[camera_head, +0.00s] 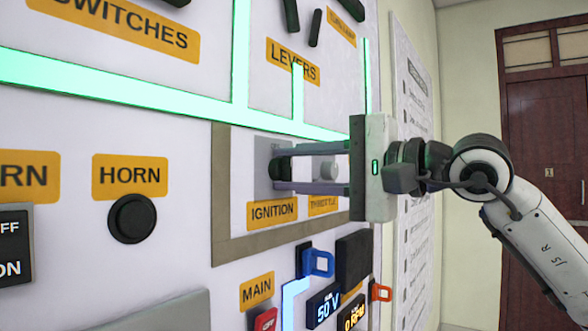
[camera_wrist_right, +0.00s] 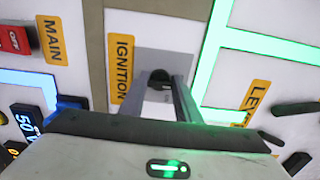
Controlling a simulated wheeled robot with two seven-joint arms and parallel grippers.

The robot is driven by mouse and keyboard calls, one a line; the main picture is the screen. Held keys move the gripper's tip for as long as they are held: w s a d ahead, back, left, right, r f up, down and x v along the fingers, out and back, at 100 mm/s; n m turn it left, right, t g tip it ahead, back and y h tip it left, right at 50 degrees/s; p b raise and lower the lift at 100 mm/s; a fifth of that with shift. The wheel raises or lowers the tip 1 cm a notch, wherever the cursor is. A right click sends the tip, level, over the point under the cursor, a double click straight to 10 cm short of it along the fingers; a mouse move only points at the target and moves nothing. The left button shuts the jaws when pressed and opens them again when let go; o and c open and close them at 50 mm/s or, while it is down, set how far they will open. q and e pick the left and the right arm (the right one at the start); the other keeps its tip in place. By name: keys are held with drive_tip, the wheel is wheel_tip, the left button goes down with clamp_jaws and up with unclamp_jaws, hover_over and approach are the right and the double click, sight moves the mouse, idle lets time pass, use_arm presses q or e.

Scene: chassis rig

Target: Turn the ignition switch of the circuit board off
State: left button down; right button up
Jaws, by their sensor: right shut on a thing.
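The ignition switch (camera_head: 281,168) is a dark round knob on a grey plate, above the yellow IGNITION label (camera_head: 272,212) on the white circuit board (camera_head: 190,85). My right gripper (camera_head: 285,168) reaches in from the right, with its two fingers at the knob, one above and one below, shut on it. In the right wrist view the switch (camera_wrist_right: 160,82) shows between the fingertips (camera_wrist_right: 162,78), partly hidden by them. The knob's exact angle is hard to tell. My left gripper is not in view.
A grey round knob (camera_head: 328,170) stands beyond the fingers above the THROTTLE label (camera_head: 323,205). A black HORN button (camera_head: 132,218) is to the left. Glowing green strips (camera_head: 150,97) cross the board above.

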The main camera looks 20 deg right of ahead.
idle(0.3)
drive_tip(key=o, duration=1)
use_arm(q)
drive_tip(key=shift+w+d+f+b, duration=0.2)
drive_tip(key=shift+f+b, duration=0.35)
drive_tip(key=shift+b, duration=0.5)
use_arm(e)
drive_tip(key=v, duration=1)
drive_tip(key=shift+s+d, duration=0.1)
drive_tip(key=shift+s, duration=0.05)
